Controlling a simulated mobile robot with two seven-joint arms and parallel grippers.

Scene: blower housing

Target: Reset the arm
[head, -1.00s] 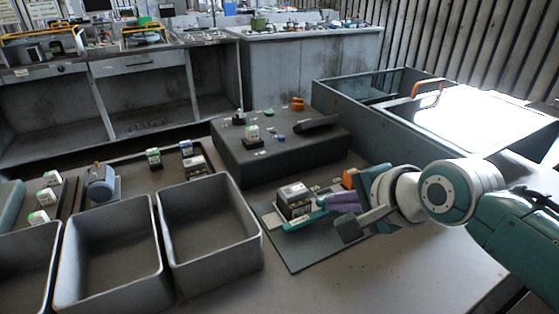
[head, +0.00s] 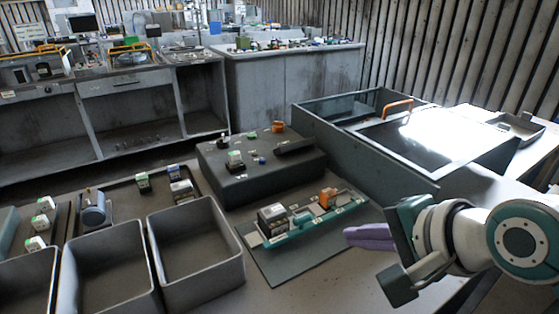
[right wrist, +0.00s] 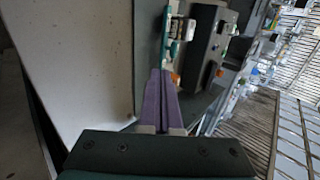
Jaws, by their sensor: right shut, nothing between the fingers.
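My right gripper (head: 348,236) comes in from the right in the head view, with purple fingers pointing left. It is shut and empty, a little to the right of the teal assembly (head: 318,225), and apart from it. The assembly lies on a dark flat mat (head: 285,270) and carries a dark block with a light top (head: 272,218) and an orange part (head: 327,198). In the right wrist view the closed purple fingers (right wrist: 160,72) point up toward the teal assembly (right wrist: 173,48). My left gripper is out of view.
Open grey bins (head: 196,290) stand at the front left. A raised dark block (head: 225,190) with small parts is behind the mat. A large grey box (head: 350,150) stands at the back right. Bare table lies in front of the mat.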

